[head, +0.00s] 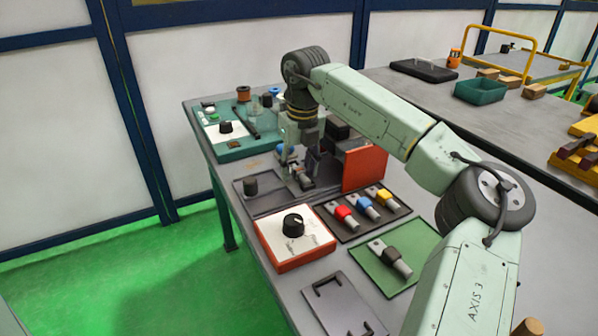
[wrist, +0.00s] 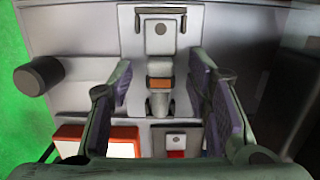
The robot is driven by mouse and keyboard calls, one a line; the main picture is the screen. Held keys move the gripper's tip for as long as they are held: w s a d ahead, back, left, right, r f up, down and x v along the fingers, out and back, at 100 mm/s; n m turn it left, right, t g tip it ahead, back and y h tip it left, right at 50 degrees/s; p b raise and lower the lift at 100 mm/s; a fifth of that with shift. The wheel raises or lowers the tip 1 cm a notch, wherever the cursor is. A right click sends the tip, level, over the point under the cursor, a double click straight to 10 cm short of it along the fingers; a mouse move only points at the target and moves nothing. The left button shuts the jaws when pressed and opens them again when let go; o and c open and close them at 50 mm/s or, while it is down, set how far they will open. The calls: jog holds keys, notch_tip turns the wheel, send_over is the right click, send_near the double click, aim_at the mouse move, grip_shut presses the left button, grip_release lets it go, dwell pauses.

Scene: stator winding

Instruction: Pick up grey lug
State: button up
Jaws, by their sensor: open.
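A lug with a dark grey-black sleeve (head: 392,256) lies on a green mat (head: 367,277), right of the orange-edged dial box. My gripper (head: 303,176) is away from it, low over the dark plate at the table's left. In the wrist view my gripper (wrist: 160,76) is open, its two fingers apart. Between them in that picture is a metal lug-like piece with an orange-brown band (wrist: 160,84) on a grey fixture (wrist: 130,45). I see no contact with it, and the depth between is hard to judge. The grey-sleeved lug is not visible in the wrist view.
Red (head: 344,213), blue (head: 365,203) and yellow (head: 384,194) lugs lie on a dark tray. The dial box (head: 293,240) is in front, and an upright orange panel (head: 364,169) stands right of my gripper. A bracket plate (head: 342,303) lies at the front.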

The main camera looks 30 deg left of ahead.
jog(key=shift+c, duration=0.2)
grip_shut()
dwell(0.3)
